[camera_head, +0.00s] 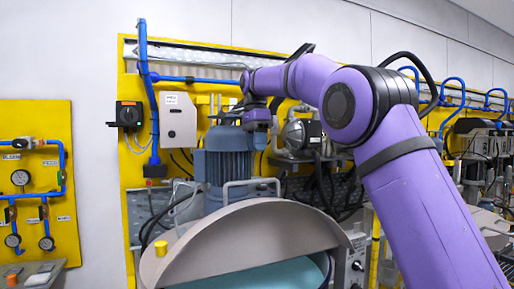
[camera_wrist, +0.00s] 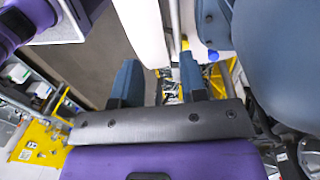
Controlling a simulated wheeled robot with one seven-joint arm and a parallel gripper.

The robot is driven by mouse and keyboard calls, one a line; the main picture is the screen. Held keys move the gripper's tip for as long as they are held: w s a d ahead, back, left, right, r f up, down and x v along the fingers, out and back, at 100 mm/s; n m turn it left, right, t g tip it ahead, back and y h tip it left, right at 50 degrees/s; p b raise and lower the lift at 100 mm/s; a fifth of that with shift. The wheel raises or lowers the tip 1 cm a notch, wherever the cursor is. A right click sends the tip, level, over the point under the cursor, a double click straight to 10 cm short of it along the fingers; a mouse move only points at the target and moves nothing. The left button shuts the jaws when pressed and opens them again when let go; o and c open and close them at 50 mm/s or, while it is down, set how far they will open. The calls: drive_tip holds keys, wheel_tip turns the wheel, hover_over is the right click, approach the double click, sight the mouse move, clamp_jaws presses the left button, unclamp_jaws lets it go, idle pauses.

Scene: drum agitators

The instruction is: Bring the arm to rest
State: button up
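My purple arm (camera_head: 420,190) reaches in from the right and bends over toward the top of the blue-grey motor (camera_head: 228,160). My gripper (camera_head: 257,118) is at the upper right of the motor in the head view, and whether it touches the motor cannot be told there. In the wrist view, the two dark blue fingers of my gripper (camera_wrist: 160,75) stand apart with nothing held between them. A large blue-grey rounded body, likely the motor (camera_wrist: 285,60), fills the right side of that view, close beside the fingers.
A yellow panel with gauges (camera_head: 40,200) hangs at the left. A grey box (camera_head: 178,120), blue pipes (camera_head: 148,80) and a valve unit (camera_head: 303,135) are behind the motor.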

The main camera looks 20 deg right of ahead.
drive_tip(key=shift+s, duration=0.1)
drive_tip(key=s+d+n+t, duration=0.2)
drive_tip(key=s+d+n, duration=0.15)
drive_tip(key=s, duration=0.65)
drive_tip(key=s+d+n+t, duration=0.1)
drive_tip(key=s+d+n, duration=0.25)
drive_tip(key=s, duration=0.55)
drive_tip(key=s+d+f+n+t, duration=0.1)
drive_tip(key=s+f+n, duration=0.3)
drive_tip(key=s+f, duration=0.4)
drive_tip(key=s+d+f+n+t, duration=0.1)
drive_tip(key=s+f+n, duration=0.4)
drive_tip(key=s, duration=0.9)
wheel_tip(320, 180, down, 4)
drive_tip(key=shift+s+d+r+n+t, duration=0.1)
drive_tip(key=shift+s+d+n+t, duration=0.15)
drive_tip(key=shift+t, duration=0.35)
